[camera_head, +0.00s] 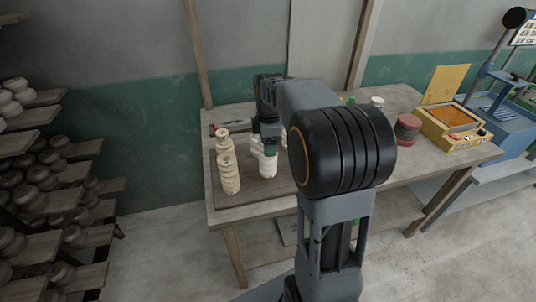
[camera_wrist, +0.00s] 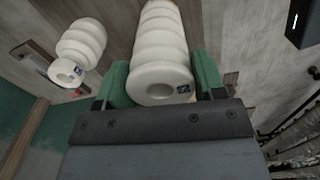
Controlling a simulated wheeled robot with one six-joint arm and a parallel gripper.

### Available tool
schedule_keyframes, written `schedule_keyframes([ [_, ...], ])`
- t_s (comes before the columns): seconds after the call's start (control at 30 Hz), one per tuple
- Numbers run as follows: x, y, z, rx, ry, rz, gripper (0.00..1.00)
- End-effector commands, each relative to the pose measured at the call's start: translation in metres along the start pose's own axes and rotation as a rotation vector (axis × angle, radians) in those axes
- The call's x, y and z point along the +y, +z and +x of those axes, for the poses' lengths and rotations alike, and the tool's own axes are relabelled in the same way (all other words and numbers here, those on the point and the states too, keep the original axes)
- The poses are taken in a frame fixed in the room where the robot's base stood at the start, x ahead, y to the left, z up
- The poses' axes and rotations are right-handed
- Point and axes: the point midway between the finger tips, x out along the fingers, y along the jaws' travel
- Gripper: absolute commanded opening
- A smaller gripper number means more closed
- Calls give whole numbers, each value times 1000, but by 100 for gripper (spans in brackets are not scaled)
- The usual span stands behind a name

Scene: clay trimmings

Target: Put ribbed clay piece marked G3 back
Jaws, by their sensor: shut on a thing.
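My gripper (camera_wrist: 160,76) has its green fingers on either side of a white ribbed clay piece (camera_wrist: 160,45) and is shut on it. This piece has a round hole in its near end and a small dark mark too small to read. A second white ribbed piece (camera_wrist: 82,42), also with an unreadable mark, is to the left in the wrist view, apart from the fingers. In the head view my gripper (camera_head: 268,143) points down over the board, with white ribbed clay (camera_head: 268,166) below it. I cannot tell which piece is marked G3.
Beige ribbed pieces (camera_head: 229,176) stand close by on the left of the dark board (camera_head: 255,196). My arm hides the table's middle. A red-brown stack (camera_head: 407,128) and a yellow box (camera_head: 452,128) are at the right. Shelves of rounded pots (camera_head: 60,205) are at the far left.

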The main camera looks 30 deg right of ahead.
Motion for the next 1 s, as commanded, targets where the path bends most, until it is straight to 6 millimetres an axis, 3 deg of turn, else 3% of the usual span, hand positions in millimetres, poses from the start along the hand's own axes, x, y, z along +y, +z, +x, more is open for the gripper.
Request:
schedule_keyframes([
  [0.4, 0, -1, 38, 0, 0, -2, 0],
  [0.9, 0, -2, 45, 0, 2, -4, 0],
  [0.93, 0, -2, 45, 0, 0, -4, 66],
  [1.0, 0, -2, 45, 0, 0, -4, 73],
])
